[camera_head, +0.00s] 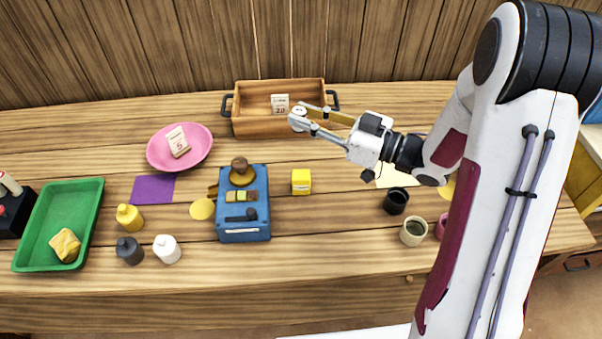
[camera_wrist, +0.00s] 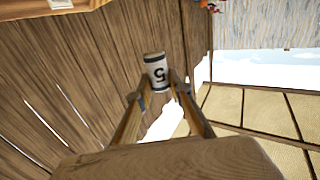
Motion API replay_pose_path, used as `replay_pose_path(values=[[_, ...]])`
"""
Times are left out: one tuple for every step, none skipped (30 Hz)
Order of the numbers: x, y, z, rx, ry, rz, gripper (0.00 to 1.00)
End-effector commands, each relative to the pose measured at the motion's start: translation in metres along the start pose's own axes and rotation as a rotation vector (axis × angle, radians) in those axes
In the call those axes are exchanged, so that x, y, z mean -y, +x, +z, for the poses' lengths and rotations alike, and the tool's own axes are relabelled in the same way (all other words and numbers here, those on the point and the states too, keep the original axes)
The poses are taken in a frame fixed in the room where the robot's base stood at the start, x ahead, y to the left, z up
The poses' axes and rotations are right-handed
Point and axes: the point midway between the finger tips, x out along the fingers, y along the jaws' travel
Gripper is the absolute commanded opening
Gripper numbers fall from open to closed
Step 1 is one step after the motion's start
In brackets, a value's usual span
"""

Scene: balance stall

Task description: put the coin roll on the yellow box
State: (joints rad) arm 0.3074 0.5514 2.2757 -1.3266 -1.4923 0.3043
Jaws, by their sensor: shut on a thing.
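The coin roll (camera_wrist: 156,72) is a small white cylinder with a dark band and the figure 5. It is held between the fingertips of my gripper (camera_wrist: 158,88) in the wrist view. In the head view my gripper (camera_head: 300,116) reaches left from the arm, its tips in front of the wooden tray, with the pale end of the roll (camera_head: 298,110) showing. The yellow box (camera_head: 301,182) is a small cube on the table, right of the blue scale, below the gripper in the picture. Its top looks bare.
The blue scale (camera_head: 243,224) stands close left of the box. The wooden tray (camera_head: 255,125) with a number card lies behind. A pink plate (camera_head: 160,158), green tray (camera_head: 78,200) and several bottles are left. A black cup (camera_head: 395,201) and beige cup (camera_head: 413,231) stand right. Table in front of the box is clear.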

Motion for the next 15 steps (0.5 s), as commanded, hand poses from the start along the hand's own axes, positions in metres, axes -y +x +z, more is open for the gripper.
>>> replay_pose_path(values=[[-0.001, -0.006, 0.002, -0.001, 0.001, -0.002, 0.00], [0.000, -0.005, 0.005, 0.000, 0.003, -0.005, 0.00], [0.000, -0.004, 0.010, 0.000, 0.005, -0.006, 0.00], [0.000, -0.004, 0.013, 0.000, 0.004, -0.005, 0.00], [0.000, -0.004, 0.016, -0.001, 0.003, -0.005, 0.00], [0.000, -0.004, 0.020, -0.001, 0.004, -0.005, 0.00], [0.000, -0.004, 0.022, -0.001, 0.004, -0.005, 0.00], [0.000, -0.004, 0.025, -0.001, 0.003, -0.005, 0.00], [0.000, -0.004, 0.028, -0.001, 0.003, -0.005, 0.00], [0.000, -0.004, 0.032, -0.001, 0.004, -0.004, 0.00], [0.000, -0.004, 0.035, -0.001, 0.004, -0.004, 0.00], [0.000, -0.004, 0.039, -0.001, 0.003, -0.004, 0.00], [0.000, -0.004, 0.042, -0.001, 0.003, -0.004, 0.00], [0.000, -0.004, 0.044, -0.001, 0.003, -0.004, 0.00], [0.000, -0.004, 0.046, -0.001, 0.002, -0.004, 0.00]])
